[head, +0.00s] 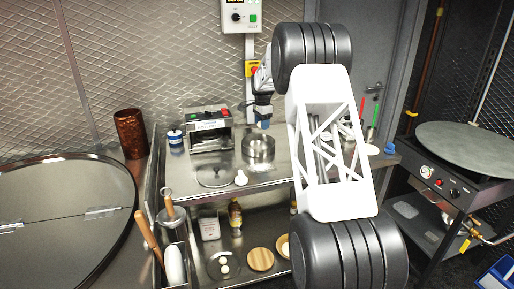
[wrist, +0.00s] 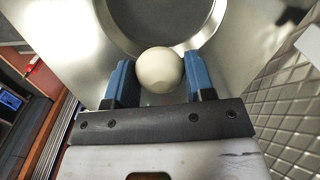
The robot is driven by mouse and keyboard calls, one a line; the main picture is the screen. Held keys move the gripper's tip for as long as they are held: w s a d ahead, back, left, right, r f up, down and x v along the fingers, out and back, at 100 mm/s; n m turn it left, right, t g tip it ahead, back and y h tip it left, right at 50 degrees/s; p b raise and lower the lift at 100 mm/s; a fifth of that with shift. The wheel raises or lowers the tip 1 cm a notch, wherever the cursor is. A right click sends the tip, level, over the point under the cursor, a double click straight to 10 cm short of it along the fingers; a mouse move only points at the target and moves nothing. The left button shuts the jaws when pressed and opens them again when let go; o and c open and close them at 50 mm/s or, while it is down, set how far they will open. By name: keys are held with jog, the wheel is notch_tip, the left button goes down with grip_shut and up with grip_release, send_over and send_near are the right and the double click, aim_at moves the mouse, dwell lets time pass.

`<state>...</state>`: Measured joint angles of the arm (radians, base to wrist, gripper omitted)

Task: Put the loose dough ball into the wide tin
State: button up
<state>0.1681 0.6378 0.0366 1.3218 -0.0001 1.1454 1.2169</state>
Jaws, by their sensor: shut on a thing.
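The dough ball (wrist: 159,69) is pale, round and smooth; in the wrist view it sits between my gripper's two blue fingers, which press on its sides. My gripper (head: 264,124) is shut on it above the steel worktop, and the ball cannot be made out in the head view. The wide tin (head: 258,149) is a round, open metal pan on the worktop, just below my gripper. In the wrist view the tin (wrist: 168,18) lies beyond the ball, its near rim partly hidden behind it; the tin's far side is cut off.
A machine with coloured buttons (head: 209,130) and a blue-lidded jar (head: 176,142) stand to the left.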

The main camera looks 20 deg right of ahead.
jog(key=shift+f, duration=0.1)
send_over(262, 148)
jog(key=shift+w+f, duration=0.1)
jog(key=shift+f, duration=2.85)
jog(key=o, duration=0.7)
jog(key=shift+r, duration=3.9)
